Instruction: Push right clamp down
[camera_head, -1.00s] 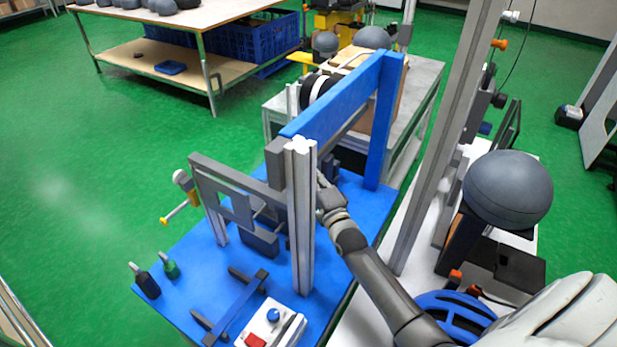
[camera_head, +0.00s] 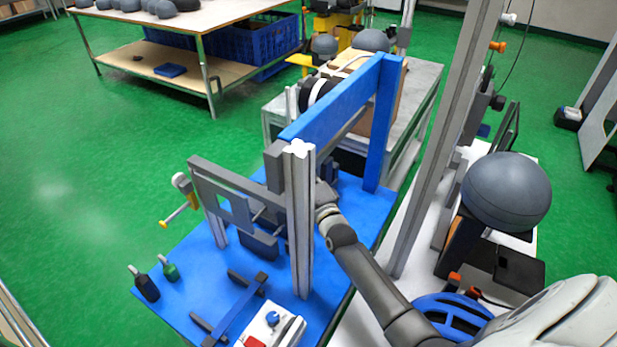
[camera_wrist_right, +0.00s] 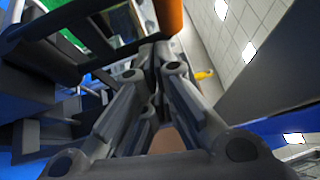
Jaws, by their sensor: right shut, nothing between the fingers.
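My right gripper (camera_head: 323,192) reaches in from the right behind the front grey post of the blue fixture; the post and frame partly hide its fingers. In the right wrist view my right gripper (camera_wrist_right: 157,52) is shut and empty, its fingertips close together. An orange handle-like part (camera_wrist_right: 169,15), which may belong to the right clamp, stands just beyond the fingertips; I cannot tell whether they touch. The clamp cannot be made out clearly in the head view. My left gripper is not in view.
The blue fixture table (camera_head: 180,285) carries grey posts (camera_head: 301,230), a blue crossbeam (camera_head: 335,100) and a control box (camera_head: 270,325). A tall grey upright (camera_head: 440,150) stands to the right of my arm. A blue helmet (camera_head: 450,312) and a grey dome (camera_head: 506,190) are at the right.

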